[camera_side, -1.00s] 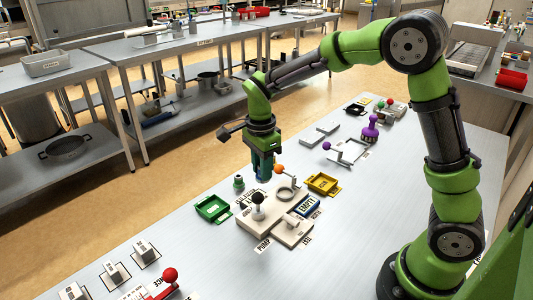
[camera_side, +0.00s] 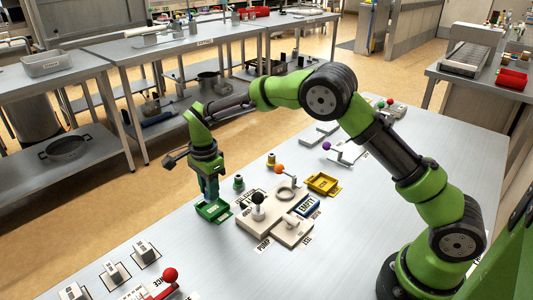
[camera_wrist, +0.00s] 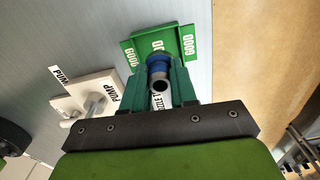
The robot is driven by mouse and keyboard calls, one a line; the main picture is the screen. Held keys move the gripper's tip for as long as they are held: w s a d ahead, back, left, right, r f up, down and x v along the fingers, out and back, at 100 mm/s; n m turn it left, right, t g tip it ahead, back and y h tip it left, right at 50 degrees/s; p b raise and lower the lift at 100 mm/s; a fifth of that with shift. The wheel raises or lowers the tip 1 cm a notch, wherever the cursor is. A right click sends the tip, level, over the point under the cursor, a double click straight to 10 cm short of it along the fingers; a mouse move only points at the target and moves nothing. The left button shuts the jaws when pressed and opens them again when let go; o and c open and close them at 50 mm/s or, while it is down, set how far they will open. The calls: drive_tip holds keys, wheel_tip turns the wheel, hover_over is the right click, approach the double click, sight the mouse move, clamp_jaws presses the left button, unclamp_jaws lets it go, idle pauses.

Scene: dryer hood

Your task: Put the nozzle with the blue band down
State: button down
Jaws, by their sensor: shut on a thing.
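My gripper (camera_side: 209,193) is shut on the nozzle with the blue band (camera_wrist: 158,70), a dark tube with an open end, seen between the green fingers in the wrist view. It is over the green tray (camera_side: 221,217) on the table; the tray also shows in the wrist view (camera_wrist: 132,53), with GOOD labels on it. In the side view the fingers hide most of the nozzle. I cannot tell whether the nozzle touches the tray floor.
A nozzle with a green band (camera_side: 239,183) and one with a yellow band (camera_side: 271,161) stand behind the pump fixture (camera_side: 262,228), right of the green tray. A yellow tray (camera_side: 323,184) lies further right.

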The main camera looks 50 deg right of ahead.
drive_tip(key=shift+f, duration=1.8)
drive_tip(key=shift+f, duration=0.15)
drive_tip(key=c, duration=1.2)
unclamp_jaws()
drive_tip(key=shift+o, duration=0.2)
